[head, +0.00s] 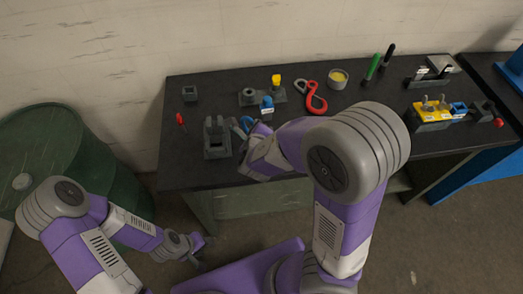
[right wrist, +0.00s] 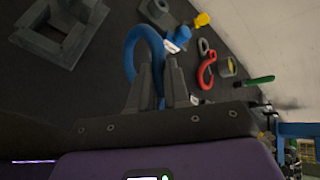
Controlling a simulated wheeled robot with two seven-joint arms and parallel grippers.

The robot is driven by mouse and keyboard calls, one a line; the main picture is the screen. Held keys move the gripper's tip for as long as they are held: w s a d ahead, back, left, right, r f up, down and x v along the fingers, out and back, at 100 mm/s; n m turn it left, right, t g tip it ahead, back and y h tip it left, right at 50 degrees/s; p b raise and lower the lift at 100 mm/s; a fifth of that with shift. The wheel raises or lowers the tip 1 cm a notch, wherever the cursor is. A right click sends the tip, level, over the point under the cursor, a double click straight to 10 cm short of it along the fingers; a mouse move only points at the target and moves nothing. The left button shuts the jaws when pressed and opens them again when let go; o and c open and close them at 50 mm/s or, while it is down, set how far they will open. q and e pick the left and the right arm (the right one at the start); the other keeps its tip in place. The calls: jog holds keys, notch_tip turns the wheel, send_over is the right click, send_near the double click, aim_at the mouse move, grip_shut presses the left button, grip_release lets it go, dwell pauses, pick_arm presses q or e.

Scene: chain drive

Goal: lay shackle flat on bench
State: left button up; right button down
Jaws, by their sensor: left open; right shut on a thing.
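The blue U-shaped shackle (right wrist: 133,45) is held between the fingers of my right gripper (right wrist: 160,90), its bow standing out beyond the fingertips in the right wrist view. In the head view a small part of the shackle (head: 246,123) shows over the dark bench (head: 330,135), and my right arm hides much of the hand. I cannot tell whether the shackle touches the bench. My left gripper (head: 196,247) is open and empty, low in front of the bench's left end.
A grey pronged fixture (head: 216,151) stands left of the right hand. Beyond are a blue labelled piece (head: 266,105), a red hook (head: 315,98) and a cup (head: 338,79). A yellow holder (head: 430,115) stands at right. Bare bench lies between hook and holder. A green drum (head: 95,150) stands left.

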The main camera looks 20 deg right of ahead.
jog(key=s+d+f+m+g+h+p, duration=0.2)
jog(key=d+m+g+h+p, duration=0.15)
jog(key=m, duration=1.25)
jog(key=s+d+f+m+g+h+p, duration=0.15)
jog(key=d+m+g, duration=0.25)
jog(key=m, duration=1.2)
jog(key=shift+h, duration=0.3)
jog(key=f, duration=0.4)
jog(key=f+b, duration=0.1)
jog(key=f, duration=0.4)
jog(key=shift+d+f+b, duration=0.2)
jog(key=shift+f+b, duration=0.05)
jog(key=shift+b, duration=0.05)
jog(key=shift+f+b, duration=0.55)
jog(key=shift+b, duration=0.15)
